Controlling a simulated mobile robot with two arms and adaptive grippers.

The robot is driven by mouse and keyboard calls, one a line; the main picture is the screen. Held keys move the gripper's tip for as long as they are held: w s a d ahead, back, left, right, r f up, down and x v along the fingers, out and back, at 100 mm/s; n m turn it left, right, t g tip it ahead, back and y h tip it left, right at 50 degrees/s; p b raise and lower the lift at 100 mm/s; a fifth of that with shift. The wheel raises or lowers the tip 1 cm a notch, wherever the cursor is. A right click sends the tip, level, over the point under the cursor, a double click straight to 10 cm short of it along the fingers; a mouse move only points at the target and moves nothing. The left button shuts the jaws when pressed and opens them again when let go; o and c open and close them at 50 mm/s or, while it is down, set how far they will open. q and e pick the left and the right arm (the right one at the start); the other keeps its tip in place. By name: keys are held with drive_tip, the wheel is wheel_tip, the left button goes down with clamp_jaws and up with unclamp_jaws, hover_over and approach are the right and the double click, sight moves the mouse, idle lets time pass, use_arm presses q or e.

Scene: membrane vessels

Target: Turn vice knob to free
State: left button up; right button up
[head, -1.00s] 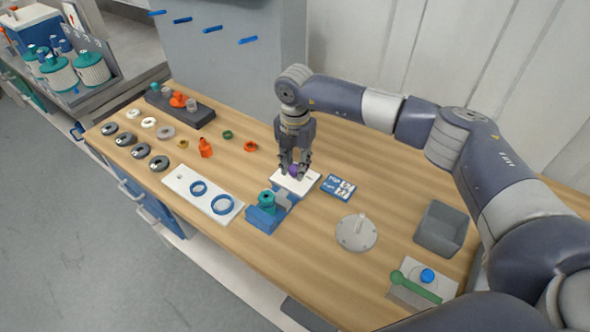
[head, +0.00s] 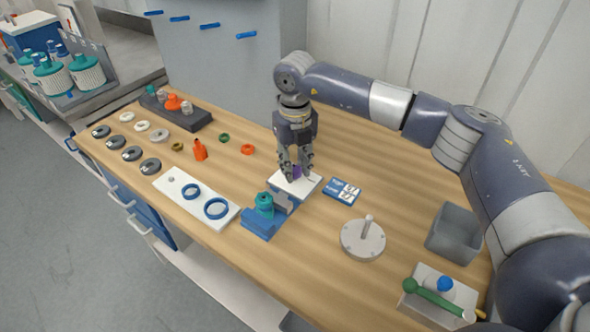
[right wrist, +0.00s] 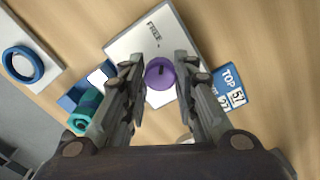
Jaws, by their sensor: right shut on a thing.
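The vice knob is purple and round with a dark mark on top (right wrist: 160,73). It sits on a white plate (right wrist: 122,48) that carries the word FREE near its upper edge in the right wrist view. My right gripper (right wrist: 160,78) points down over the plate, with its fingers on both sides of the knob, shut on it. In the head view the right gripper (head: 296,175) mostly hides the knob. The blue vice (head: 259,222) with a teal part (head: 264,203) stands beside the plate, toward the front left. My left gripper is not in view.
A blue card (head: 342,190) lies right of the plate. A grey disc with a peg (head: 363,240) and a grey bin (head: 455,234) stand further right. A white plate with blue rings (head: 172,191) lies to the left. Bare wood lies between them.

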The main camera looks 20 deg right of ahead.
sight(295, 169)
drive_tip(key=shift+r+n+b, duration=0.1)
drive_tip(key=shift+n+b, duration=0.4)
drive_tip(key=shift+n, duration=0.6)
drive_tip(key=o, duration=1.1)
wheel_tip(295, 169, up, 12)
